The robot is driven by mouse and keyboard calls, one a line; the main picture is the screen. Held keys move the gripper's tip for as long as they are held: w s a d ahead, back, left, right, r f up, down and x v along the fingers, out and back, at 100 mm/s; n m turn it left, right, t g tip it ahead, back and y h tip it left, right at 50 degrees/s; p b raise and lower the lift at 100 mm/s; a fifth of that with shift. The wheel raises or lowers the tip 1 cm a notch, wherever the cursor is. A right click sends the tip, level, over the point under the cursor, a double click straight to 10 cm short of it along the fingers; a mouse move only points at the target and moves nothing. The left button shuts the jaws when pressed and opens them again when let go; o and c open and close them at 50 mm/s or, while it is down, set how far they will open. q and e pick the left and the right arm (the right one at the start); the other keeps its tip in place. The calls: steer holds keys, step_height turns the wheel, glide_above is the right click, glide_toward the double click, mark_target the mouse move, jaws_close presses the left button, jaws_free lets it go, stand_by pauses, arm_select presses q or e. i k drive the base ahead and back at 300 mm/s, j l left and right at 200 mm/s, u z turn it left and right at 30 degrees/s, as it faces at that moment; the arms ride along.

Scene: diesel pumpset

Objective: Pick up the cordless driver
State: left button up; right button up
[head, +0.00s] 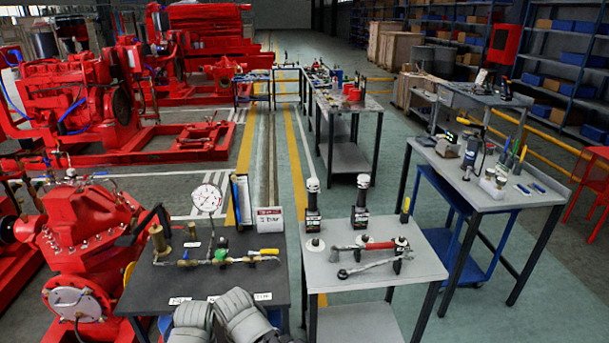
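I cannot clearly identify the cordless driver. A dark upright tool (470,153) stands on the right-hand bench (500,197), also too small to name. Neither of my grippers shows in the head view.
A red-handled tool (378,245) and a wrench-like tool (360,270) lie ahead of the upright tools. The dark table (150,298) at left holds a gauge (207,198) and brass fittings. Grey glove-like shapes (240,315) are at its front edge. A red pump (85,220) stands left.

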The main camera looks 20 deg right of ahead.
mark_target(363, 180)
steer(key=i+j+u, duration=0.15)
steer(key=j, duration=0.3)
steer(key=i+j+u, duration=0.2)
steer(key=i+j, duration=0.15)
steer(key=i+j+u, duration=0.15)
steer(key=i+j, duration=0.15)
steer(key=j, duration=0.15)
steer(key=z, duration=2.15)
